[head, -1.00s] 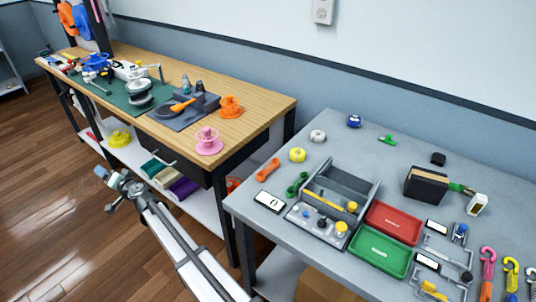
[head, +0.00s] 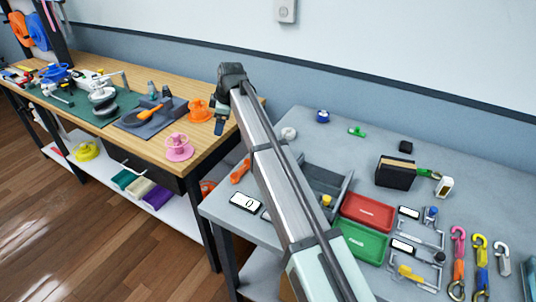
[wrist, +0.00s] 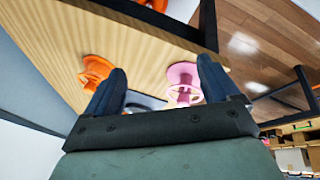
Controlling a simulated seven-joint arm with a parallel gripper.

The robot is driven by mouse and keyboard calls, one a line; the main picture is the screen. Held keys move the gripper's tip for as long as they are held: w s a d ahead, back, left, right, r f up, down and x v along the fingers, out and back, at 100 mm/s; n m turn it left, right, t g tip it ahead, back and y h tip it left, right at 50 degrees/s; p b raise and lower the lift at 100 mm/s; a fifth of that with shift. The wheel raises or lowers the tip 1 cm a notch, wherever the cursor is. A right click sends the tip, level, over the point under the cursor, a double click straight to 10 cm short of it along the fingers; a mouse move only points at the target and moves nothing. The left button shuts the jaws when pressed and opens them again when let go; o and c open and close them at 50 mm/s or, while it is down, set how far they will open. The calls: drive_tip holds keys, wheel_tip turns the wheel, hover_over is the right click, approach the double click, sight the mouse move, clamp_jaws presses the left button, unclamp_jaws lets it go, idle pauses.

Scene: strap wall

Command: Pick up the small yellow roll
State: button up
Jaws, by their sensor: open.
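The small yellow roll that stood on the grey table near the white roll in the earlier head view does not show now; my arm covers that spot. A small white roll (head: 288,133) and a blue roll (head: 323,116) lie on the grey table, right of my arm. My gripper (head: 219,126) is open and empty, above the right end of the wooden bench, near the orange spool (head: 198,110). In the wrist view my gripper (wrist: 162,85) has its fingers spread, with the orange spool (wrist: 95,72) and pink spool (wrist: 184,80) beyond them.
The wooden bench (head: 215,150) stands left, with a gap between. A yellow spool (head: 86,150) sits on its lower shelf.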

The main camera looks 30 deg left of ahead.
drive_tip(key=w+d+r+m+g+h, duration=0.1)
drive_tip(key=w+d+h, duration=0.15)
drive_tip(key=d, duration=0.55)
drive_tip(key=w+d+r+m+h, duration=0.1)
drive_tip(key=w+d+r+h, duration=0.15)
drive_tip(key=d, duration=0.55)
drive_tip(key=shift+y, duration=0.3)
drive_tip(key=f, duration=0.9)
drive_tip(key=w+f, duration=0.1)
drive_tip(key=f, duration=0.4)
drive_tip(key=shift+f, duration=0.1)
drive_tip(key=c, duration=1.2)
